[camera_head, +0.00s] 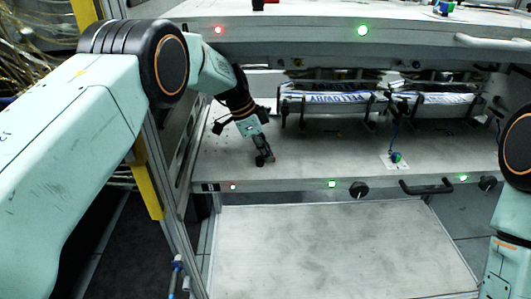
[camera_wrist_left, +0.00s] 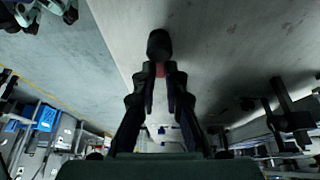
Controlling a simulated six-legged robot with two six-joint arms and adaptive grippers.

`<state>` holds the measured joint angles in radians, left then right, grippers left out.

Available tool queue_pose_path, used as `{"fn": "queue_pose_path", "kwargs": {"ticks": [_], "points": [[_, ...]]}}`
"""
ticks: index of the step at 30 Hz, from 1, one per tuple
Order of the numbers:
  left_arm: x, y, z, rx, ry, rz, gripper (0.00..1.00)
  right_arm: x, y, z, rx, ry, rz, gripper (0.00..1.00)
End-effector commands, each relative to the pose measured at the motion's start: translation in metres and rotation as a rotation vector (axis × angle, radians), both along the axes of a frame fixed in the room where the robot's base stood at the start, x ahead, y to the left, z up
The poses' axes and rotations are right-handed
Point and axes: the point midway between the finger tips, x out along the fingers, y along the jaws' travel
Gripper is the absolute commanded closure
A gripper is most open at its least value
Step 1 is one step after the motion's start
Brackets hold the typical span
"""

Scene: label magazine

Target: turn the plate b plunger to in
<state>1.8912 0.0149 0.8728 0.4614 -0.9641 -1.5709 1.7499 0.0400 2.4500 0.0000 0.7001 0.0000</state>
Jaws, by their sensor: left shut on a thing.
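My left gripper (camera_head: 263,158) is low over the left part of the middle shelf, pointing down. In the left wrist view its fingers (camera_wrist_left: 160,82) are closed on a small plunger, with a black knob (camera_wrist_left: 159,44) and a red band (camera_wrist_left: 161,69) showing at the fingertips. In the head view a bit of red shows beside the fingertips, and the fingers hide most of the plunger. I cannot read a plate letter or an in/out mark. My right gripper is out of view; only part of the right arm shows at the right edge.
Two label magazines (camera_head: 333,107) (camera_head: 441,99) stand at the back of the shelf (camera_head: 310,176). A small blue and green piece (camera_head: 396,157) is on a white patch to the right. Black knobs (camera_head: 359,190) and a handle (camera_head: 426,187) line the front edge. An upper shelf hangs above.

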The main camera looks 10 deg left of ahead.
Motion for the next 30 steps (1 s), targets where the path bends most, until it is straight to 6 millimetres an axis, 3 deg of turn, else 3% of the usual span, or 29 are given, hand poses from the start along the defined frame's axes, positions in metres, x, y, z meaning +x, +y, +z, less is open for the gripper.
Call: {"fn": "queue_pose_path", "kwargs": {"ticks": [11, 12, 20, 30], "points": [[-0.0031, -0.0029, -0.0041, -0.002, 0.01, -0.011, 1.0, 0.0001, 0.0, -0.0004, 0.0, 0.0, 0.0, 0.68], [-0.0032, -0.0029, -0.0042, -0.002, 0.01, -0.011, 0.88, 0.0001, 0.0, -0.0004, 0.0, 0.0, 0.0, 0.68], [-0.0021, -0.0017, -0.0026, -0.001, 0.006, -0.008, 0.66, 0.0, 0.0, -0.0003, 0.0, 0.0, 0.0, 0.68], [-0.0009, -0.0007, -0.0005, 0.0, 0.004, 0.008, 0.66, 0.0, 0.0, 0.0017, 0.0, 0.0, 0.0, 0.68]]}}
